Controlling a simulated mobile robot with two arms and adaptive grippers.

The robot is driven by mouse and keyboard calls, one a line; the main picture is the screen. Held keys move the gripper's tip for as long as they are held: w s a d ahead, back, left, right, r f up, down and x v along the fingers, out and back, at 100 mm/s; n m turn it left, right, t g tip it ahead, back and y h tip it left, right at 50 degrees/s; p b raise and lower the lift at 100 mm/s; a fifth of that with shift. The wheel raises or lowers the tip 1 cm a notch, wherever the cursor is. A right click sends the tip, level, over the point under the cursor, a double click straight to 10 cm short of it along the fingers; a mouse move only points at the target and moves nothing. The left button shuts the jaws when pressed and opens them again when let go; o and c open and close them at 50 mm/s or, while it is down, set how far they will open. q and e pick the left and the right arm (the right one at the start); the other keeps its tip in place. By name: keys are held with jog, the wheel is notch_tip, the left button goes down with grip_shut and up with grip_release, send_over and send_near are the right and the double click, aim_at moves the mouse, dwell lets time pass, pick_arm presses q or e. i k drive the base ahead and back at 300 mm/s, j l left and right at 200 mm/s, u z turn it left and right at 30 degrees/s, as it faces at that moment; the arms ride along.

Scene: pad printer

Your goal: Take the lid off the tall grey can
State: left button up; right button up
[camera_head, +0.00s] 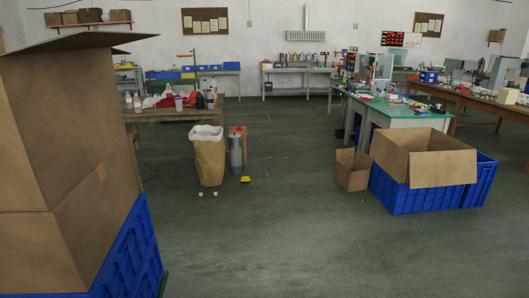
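A tall grey can (236,152) stands upright on the floor left of the middle, some way ahead of me. It is right beside a brown waste bin. It is small in the view, and I cannot make out its lid apart from its body. Neither of my grippers is in view.
The brown bin (209,160) has a white liner. A yellow object (245,179) and small white balls (215,193) lie on the floor nearby. Big cartons (60,130) stand close on the left; a blue crate (400,196) is at right. The middle floor is clear.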

aim_at(236, 154)
jog(key=i, duration=5.55)
jog(key=j+u, duration=0.05)
jog(key=j, duration=0.05)
